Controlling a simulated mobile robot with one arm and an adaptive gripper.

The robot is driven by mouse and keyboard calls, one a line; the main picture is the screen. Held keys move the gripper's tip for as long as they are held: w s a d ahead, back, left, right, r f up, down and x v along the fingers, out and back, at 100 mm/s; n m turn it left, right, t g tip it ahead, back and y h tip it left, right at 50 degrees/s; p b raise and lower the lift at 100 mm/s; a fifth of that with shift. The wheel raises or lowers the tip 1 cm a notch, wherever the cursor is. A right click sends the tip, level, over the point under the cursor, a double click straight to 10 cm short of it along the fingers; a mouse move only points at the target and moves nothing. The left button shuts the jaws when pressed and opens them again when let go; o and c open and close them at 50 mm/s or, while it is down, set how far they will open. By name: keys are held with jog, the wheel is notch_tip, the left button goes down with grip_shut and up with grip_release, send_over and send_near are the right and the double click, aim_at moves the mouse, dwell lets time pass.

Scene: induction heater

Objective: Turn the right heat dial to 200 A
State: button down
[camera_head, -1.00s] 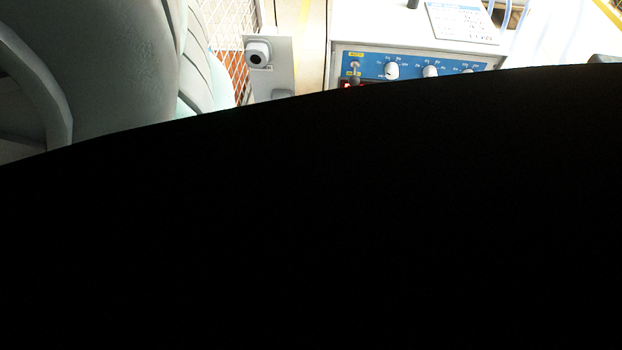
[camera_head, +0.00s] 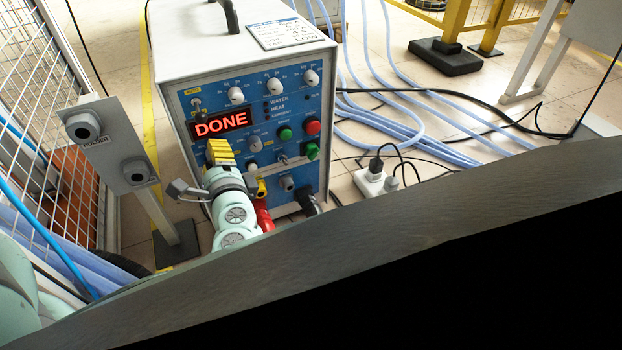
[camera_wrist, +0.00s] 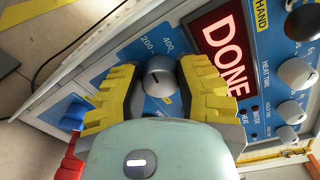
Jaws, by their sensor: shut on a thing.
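The grey heat dial (camera_wrist: 160,77) in the wrist view has a dark pointer mark, with "200" and "400" printed on the blue panel above it. I cannot tell its exact setting. My gripper (camera_wrist: 158,85) has its yellow fingers on both sides of this dial, shut on it. In the head view my gripper (camera_head: 220,150) is at the lower left of the heater's blue panel (camera_head: 270,130), below the red "DONE" display (camera_head: 221,122). There the gripper hides the gripped dial. Another dial (camera_head: 254,143) is just right of it.
Top-row knobs (camera_head: 273,85), a green button (camera_head: 285,133) and a red button (camera_head: 312,126) are on the panel. A grey holder post (camera_head: 108,140) stands at left. Hoses and cables (camera_head: 420,110) lie on the floor at right. A large dark shape covers the lower right.

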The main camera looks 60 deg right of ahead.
dwell(0.5)
jog(key=c, duration=0.6)
grip_release()
jog(key=shift+w, duration=0.15)
jog(key=v, duration=1.2)
